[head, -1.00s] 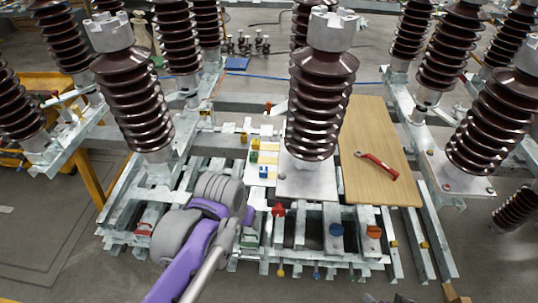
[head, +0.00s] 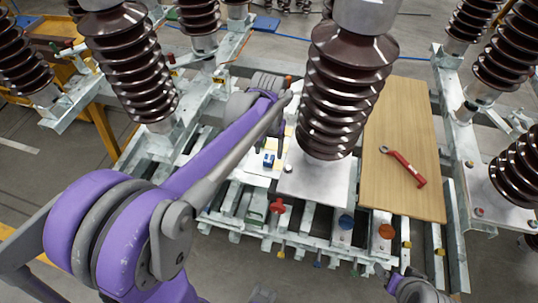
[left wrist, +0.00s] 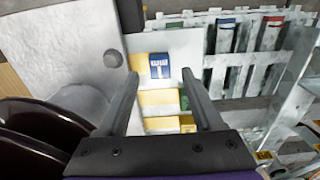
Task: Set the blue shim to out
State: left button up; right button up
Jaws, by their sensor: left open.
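The blue shim (head: 269,160) is a small blue block with white marks on a white plate in the middle of the steel frame. In the left wrist view the blue shim (left wrist: 159,66) lies just ahead of my left gripper (left wrist: 160,78), between the lines of its two fingers. The left gripper is open, with nothing between its fingers; I cannot tell its height over the shim. In the head view its fingers are not clear behind my purple arm. Yellow and green blocks (left wrist: 160,97) lie beside the blue one. A grey part at the bottom right may be my right gripper; its fingers are unclear.
A large brown ribbed insulator (head: 345,85) stands on a metal plate (head: 315,182), close right of the shim. A wooden board (head: 400,150) holds a red-handled wrench (head: 405,168).

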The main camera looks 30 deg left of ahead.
aim_at(268, 158)
pick_arm(q)
jog(key=shift+f, duration=1.65)
grip_shut()
jog(key=shift+a, duration=0.1)
